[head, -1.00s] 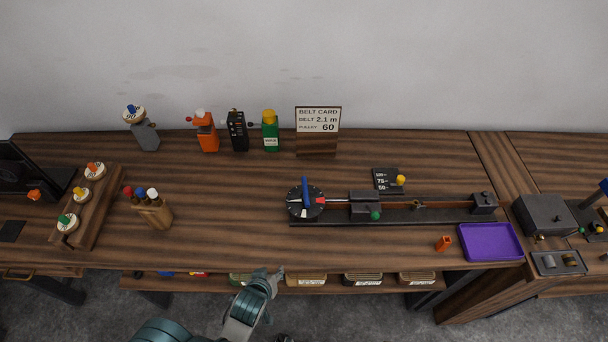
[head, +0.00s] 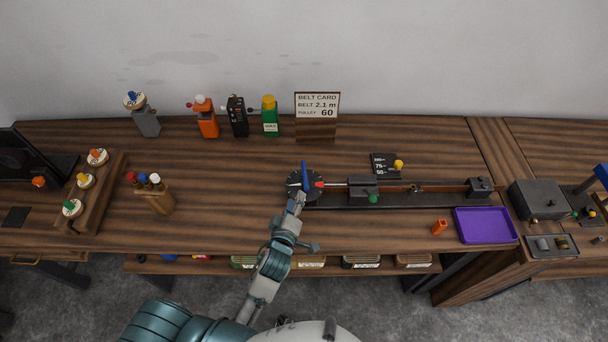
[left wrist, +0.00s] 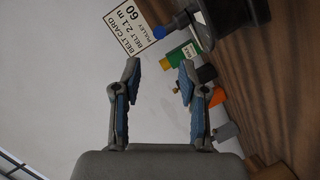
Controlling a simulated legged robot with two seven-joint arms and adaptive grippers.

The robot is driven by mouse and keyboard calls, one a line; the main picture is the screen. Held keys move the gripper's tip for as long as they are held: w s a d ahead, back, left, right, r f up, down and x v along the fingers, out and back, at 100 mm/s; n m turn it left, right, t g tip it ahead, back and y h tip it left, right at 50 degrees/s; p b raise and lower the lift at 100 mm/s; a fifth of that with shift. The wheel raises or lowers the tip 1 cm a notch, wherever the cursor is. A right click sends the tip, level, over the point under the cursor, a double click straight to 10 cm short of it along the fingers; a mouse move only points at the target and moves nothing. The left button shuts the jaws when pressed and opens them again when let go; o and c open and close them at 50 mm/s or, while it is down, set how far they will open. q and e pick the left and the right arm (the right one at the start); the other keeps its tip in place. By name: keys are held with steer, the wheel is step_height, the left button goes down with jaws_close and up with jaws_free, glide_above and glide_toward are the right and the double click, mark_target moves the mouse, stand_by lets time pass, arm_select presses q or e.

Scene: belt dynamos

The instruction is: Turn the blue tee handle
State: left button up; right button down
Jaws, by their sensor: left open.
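The blue tee handle (head: 305,174) stands on a dark round dial (head: 296,187) at the left end of a long black rail fixture (head: 415,198). A red pointer lies just right of it. In the left wrist view the blue handle (left wrist: 174,25) shows beyond the fingers, near the top. My left gripper (head: 298,198) is at the front edge of the dial, just below the handle. It also shows in the left wrist view (left wrist: 159,75), with its two fingers apart and nothing between them. I cannot tell whether it touches the dial. My right gripper is not in view.
A belt card (head: 317,105) stands behind the dial. Orange, black and green devices stand at the back left. A wooden holder with coloured knobs (head: 155,195) is at left. An orange block (head: 439,227) and a purple tray (head: 487,225) are at right. The tabletop left of the dial is clear.

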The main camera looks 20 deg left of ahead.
mark_target(304, 174)
arm_select(q)
steer(key=p+x, duration=0.1)
steer(key=x, duration=1.1)
steer(key=shift+d+f, duration=0.1)
jaws_close()
